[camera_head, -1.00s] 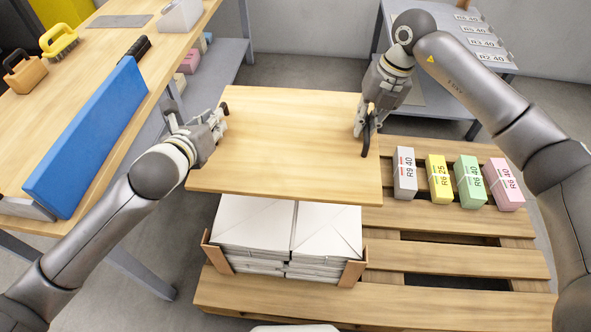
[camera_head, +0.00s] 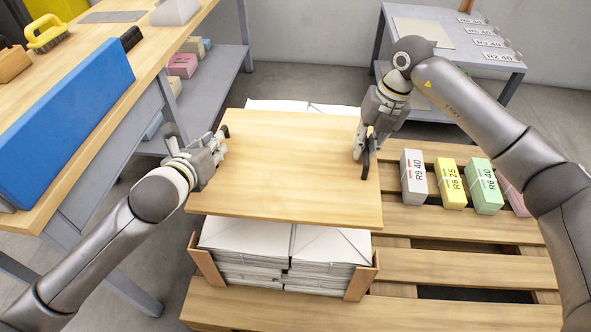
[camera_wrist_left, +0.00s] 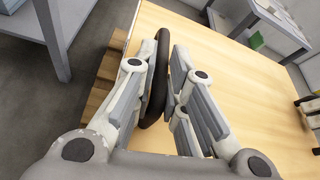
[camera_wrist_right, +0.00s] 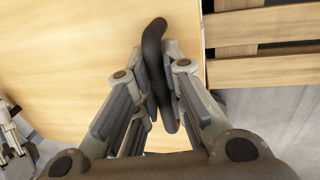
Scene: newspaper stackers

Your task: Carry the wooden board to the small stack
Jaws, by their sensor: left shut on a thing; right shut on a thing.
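The wooden board (camera_head: 290,165) hangs roughly level above the pallet, between my two grippers. My left gripper (camera_head: 221,146) is shut on a dark handle at the board's left edge; the handle shows in the left wrist view (camera_wrist_left: 157,82). My right gripper (camera_head: 366,150) is shut on the dark handle at the right edge, also in the right wrist view (camera_wrist_right: 153,65). A white paper stack (camera_head: 285,243) in a wooden holder (camera_head: 361,280) is below the board's near edge. More white paper (camera_head: 318,108) shows past the far edge. The board hides what lies between; I cannot compare stack heights.
The wooden pallet (camera_head: 460,265) has free slats at the right. Several labelled bundles stand there, including a grey one (camera_head: 413,177) and a green one (camera_head: 482,187). A workbench (camera_head: 60,180) with a blue panel (camera_head: 75,115) is at left. A grey table (camera_head: 450,60) stands behind.

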